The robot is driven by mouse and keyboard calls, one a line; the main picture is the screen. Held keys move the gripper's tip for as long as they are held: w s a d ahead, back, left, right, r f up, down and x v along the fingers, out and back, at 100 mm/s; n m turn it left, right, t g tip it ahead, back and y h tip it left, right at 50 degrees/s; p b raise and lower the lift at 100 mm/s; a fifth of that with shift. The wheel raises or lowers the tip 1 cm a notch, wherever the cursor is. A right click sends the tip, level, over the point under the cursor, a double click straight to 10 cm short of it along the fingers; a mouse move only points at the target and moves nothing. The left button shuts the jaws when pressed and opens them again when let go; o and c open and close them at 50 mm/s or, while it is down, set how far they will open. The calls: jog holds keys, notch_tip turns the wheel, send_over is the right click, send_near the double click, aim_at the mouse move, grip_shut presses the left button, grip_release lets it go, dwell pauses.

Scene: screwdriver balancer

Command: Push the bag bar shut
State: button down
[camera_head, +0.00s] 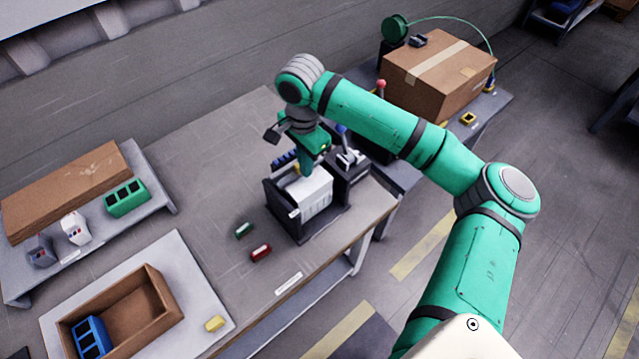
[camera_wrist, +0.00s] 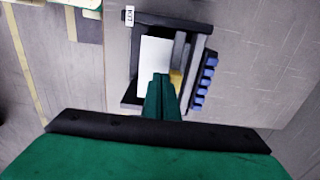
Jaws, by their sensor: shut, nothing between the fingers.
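A white bag (camera_head: 312,195) stands in a black holder (camera_head: 297,229) on the workbench; in the wrist view the bag (camera_wrist: 154,52) is seen from above. A dark bar (camera_wrist: 179,50) runs along the bag's right side in the wrist view, with a yellow piece (camera_wrist: 176,77) beside my fingertips. I take this to be the bag bar, but cannot tell how far it is open. My gripper (camera_wrist: 162,78) is shut and empty, pointing down over the holder at the bar side of the bag. It partly hides the bag and yellow piece; contact is unclear.
A blue-toothed rack (camera_wrist: 206,80) lies beyond the bar. A lever unit (camera_head: 348,160) stands close to the holder's right. Small green (camera_head: 244,230) and red (camera_head: 261,253) pieces lie on the bench to the left. The bench's back left is clear.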

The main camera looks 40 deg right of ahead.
jog(key=shift+s, duration=0.1)
notch_tip(320, 180, up, 7)
jog(key=s, duration=0.1)
dwell(0.9)
dwell(0.3)
